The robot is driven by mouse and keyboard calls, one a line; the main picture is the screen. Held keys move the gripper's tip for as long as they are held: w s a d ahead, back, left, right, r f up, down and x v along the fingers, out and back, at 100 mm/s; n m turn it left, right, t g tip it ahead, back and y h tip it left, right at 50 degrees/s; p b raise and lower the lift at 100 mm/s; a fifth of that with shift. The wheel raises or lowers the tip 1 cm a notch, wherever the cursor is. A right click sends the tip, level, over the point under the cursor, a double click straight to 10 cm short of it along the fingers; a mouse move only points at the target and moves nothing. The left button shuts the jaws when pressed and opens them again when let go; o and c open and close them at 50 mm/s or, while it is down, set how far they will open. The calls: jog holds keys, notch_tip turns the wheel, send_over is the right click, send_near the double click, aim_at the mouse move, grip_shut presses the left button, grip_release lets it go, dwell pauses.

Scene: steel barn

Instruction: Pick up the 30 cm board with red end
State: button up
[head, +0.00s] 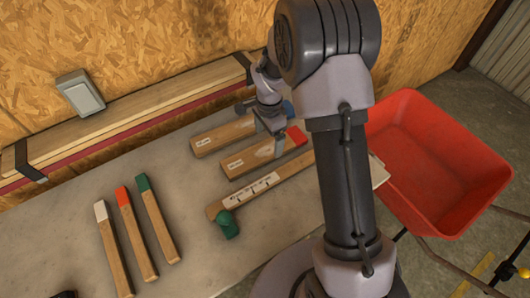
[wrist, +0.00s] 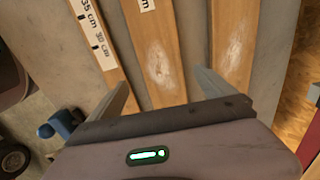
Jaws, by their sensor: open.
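The board with the red end (head: 250,160) lies on the table between two other boards, its red end at right and a small label at its left part. In the wrist view a wooden board (wrist: 168,50), apparently the same one, runs between my fingers; its red end is out of view. My gripper (head: 272,130) is over this board near the red end. My gripper also shows in the wrist view (wrist: 163,82), open, one finger on each side of the board. I cannot tell whether the fingers touch it.
A blue-ended board (head: 222,136) lies behind and a marked gauge board (head: 262,188) in front, with a green piece (head: 228,226) beside it. Boards with white (head: 113,250), orange-red (head: 138,240) and green ends (head: 158,225) lie left. A red wheelbarrow tub (head: 440,165) stands right.

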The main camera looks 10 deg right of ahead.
aim_at(265, 150)
jog(key=f+b, duration=0.1)
jog(key=f, duration=0.1)
jog(key=a+f+b, duration=0.1)
jog(key=f, duration=0.2)
jog(key=shift+f, duration=0.35)
jog(key=shift+r, duration=0.15)
jog(key=shift+c, duration=0.6)
jog(key=c, duration=1.6)
